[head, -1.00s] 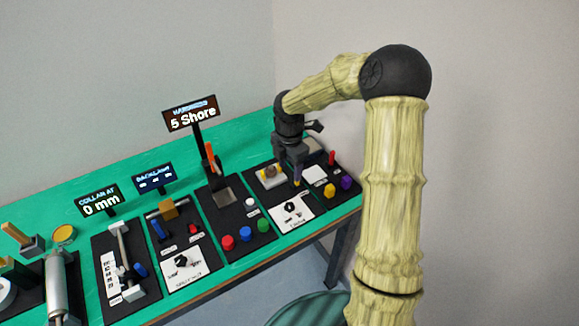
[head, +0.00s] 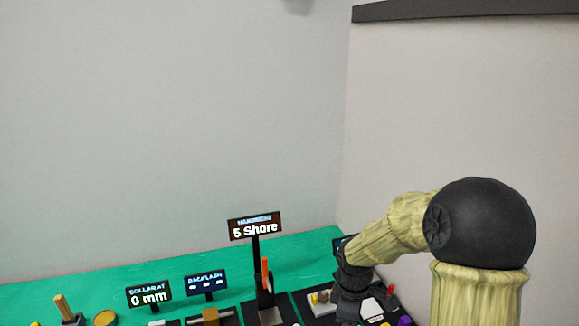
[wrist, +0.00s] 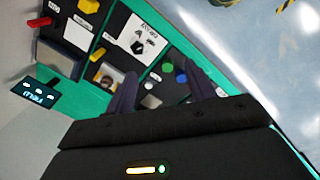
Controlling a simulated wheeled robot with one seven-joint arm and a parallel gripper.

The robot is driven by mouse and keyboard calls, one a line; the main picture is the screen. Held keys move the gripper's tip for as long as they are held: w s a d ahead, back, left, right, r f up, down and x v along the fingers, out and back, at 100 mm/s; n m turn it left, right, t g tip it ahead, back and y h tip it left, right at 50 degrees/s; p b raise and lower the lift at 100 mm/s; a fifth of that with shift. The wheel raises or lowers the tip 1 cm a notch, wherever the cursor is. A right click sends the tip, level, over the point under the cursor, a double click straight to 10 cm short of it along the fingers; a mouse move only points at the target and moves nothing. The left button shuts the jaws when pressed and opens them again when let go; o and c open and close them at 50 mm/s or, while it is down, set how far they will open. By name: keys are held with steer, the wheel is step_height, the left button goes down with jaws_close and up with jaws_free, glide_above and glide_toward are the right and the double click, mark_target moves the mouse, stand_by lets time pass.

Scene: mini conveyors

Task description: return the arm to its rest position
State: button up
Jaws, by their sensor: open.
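My arm reaches from the right of the head view over the right end of the green bench (head: 90,285). My gripper is cut off at the lower edge of the head view, where only the dark wrist above it shows. In the wrist view my gripper (wrist: 165,95) has two dark fingers, spread apart with nothing between them. It hangs above the bench panels; how far above I cannot tell.
Signs reading "5 Shore" (head: 255,228) and "0 mm" (head: 149,294) stand on the bench, with a smaller display (head: 205,284) between them. Panels with knobs and buttons fill the bench front. A yellow block (wrist: 78,33) shows in the wrist view. The wall behind is bare.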

steer(key=s+d+r+m+t, duration=0.1)
steer(key=s+r+m+t, duration=0.1)
steer(key=s+m, duration=1)
steer(key=shift+r+m, duration=0.8)
steer(key=shift+m, duration=0.2)
steer(key=shift+s+d, duration=0.1)
